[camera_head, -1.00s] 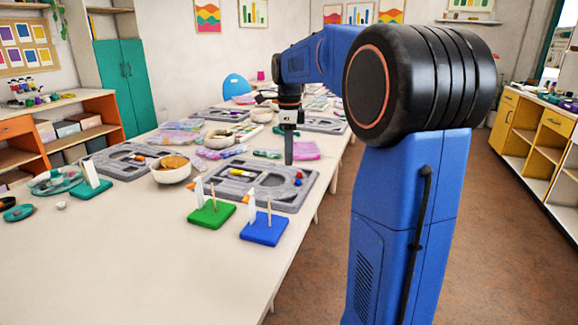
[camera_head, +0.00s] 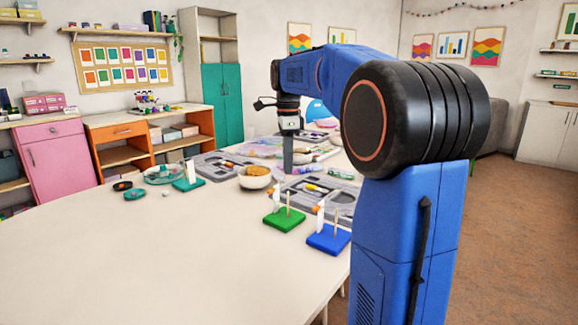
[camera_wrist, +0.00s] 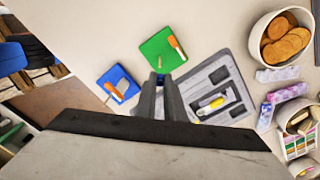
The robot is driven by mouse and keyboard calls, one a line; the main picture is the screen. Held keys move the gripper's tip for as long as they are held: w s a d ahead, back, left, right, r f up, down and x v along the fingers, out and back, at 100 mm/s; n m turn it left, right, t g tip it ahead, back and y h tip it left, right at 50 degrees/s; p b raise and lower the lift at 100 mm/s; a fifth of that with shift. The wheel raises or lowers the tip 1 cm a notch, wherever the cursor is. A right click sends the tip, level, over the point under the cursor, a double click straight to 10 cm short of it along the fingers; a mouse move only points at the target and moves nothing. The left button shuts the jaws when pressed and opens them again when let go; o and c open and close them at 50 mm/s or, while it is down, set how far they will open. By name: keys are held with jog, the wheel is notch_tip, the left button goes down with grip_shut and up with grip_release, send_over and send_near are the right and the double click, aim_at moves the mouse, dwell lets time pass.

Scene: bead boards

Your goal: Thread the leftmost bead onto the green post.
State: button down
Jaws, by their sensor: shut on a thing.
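The green board (camera_head: 276,223) stands on the table with its thin wooden post (camera_head: 289,204) upright and bare in the head view. A white card with an orange mark stands beside that post. In the wrist view the green board (camera_wrist: 152,46) is just beyond my fingertips. My gripper (camera_wrist: 161,84) is shut on a small blue bead (camera_wrist: 160,78), mostly hidden between the fingers. In the head view my gripper (camera_head: 288,172) points down above the table, behind the green board. Whether other beads lie in the grey tray is hard to tell.
A blue board (camera_head: 327,240) with its own post stands right of the green board. A bowl of orange pieces (camera_head: 255,183) stands behind. The table's front left is clear.

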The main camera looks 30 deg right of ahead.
jog(key=shift+f, duration=2.45)
jog(key=shift+f, duration=1.9)
jog(key=c, duration=1.8)
grip_release()
jog(key=shift+o, duration=0.2)
jog(key=shift+r, duration=0.15)
notch_tip(320, 180, up, 17)
jog(key=shift+s, duration=0.1)
